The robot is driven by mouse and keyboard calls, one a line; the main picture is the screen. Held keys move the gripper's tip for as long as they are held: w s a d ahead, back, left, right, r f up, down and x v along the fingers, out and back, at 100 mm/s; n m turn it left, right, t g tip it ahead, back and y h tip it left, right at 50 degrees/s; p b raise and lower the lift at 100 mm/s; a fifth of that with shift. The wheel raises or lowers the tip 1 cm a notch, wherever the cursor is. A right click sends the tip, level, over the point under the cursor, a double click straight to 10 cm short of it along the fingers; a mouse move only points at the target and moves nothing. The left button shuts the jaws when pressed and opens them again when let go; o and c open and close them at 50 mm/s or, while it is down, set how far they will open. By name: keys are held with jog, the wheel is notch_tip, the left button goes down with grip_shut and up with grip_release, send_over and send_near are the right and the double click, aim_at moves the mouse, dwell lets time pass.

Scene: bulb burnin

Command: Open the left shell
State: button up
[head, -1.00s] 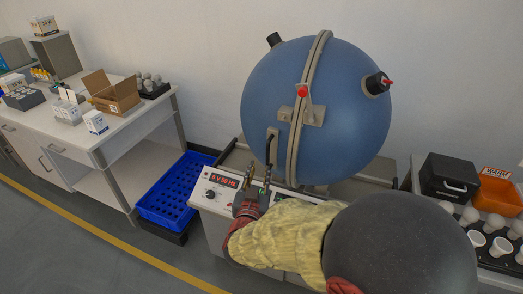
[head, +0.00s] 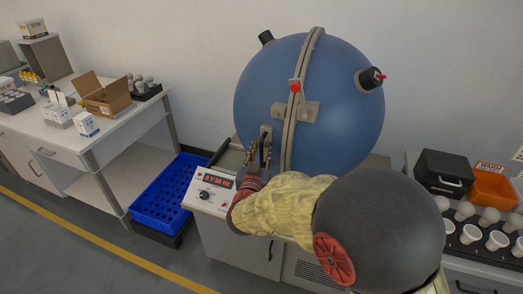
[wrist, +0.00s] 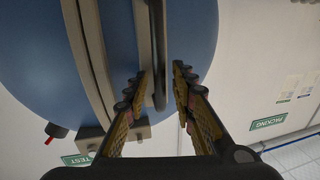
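The blue sphere is split by a grey vertical flange (head: 302,90). Its left shell (head: 262,90) meets the right shell (head: 345,125) at this seam, and no gap shows. A red-knobbed latch (head: 295,87) sits on the seam. A grey bar handle (head: 266,132) is on the left shell's front; it also shows in the wrist view (wrist: 160,45). My gripper (head: 260,152) is at the handle's lower part. In the wrist view my gripper (wrist: 160,82) is open, one finger on each side of the bar, with a gap visible at least on the right.
A control panel (head: 210,192) with a red display lies below the sphere. At right, a black case (head: 445,172), an orange bin (head: 492,187) and several bulbs stand on another bench.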

jog(key=shift+c, duration=0.4)
grip_shut()
dwell(0.4)
